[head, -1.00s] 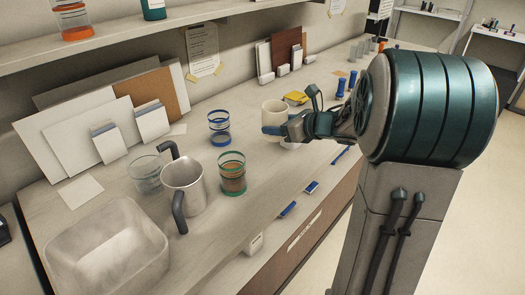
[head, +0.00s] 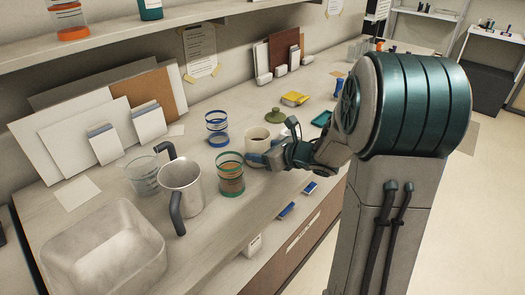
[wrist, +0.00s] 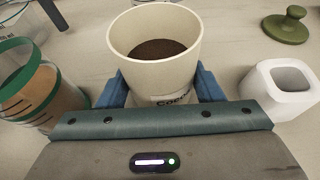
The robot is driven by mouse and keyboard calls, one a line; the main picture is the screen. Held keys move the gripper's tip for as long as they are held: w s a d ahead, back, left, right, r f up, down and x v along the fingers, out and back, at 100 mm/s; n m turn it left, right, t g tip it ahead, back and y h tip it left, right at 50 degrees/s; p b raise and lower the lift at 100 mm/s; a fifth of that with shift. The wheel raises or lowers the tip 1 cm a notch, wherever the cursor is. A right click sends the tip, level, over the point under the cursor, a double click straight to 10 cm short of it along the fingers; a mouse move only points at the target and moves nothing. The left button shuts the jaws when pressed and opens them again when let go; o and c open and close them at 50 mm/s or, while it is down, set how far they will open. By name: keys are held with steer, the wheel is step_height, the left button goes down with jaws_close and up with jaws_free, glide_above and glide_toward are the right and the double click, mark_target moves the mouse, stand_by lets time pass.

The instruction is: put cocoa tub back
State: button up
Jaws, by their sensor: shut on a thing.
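The cocoa tub (head: 256,140) is a cream, open-topped cylinder with dark brown powder inside. In the wrist view, the tub (wrist: 155,55) fills the upper middle, with part of its label showing low on its front. My gripper (head: 262,158) is shut on it, with a blue finger on each side in the wrist view (wrist: 160,90). The tub is upright, just right of a green-banded jar (head: 230,175). I cannot tell whether its base touches the counter. A round green lid with a knob (head: 275,116) lies on the counter behind it, also in the wrist view (wrist: 287,25).
A steel pitcher (head: 182,188), a clear measuring cup (head: 143,175) and a blue-banded jar (head: 216,130) stand to the left. A white square pot (wrist: 283,88) is close right of the tub. A yellow item (head: 295,98) and a teal tray (head: 321,119) lie farther right.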

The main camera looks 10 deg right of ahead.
steer(key=shift+f, duration=0.15)
steer(key=o, duration=1.1)
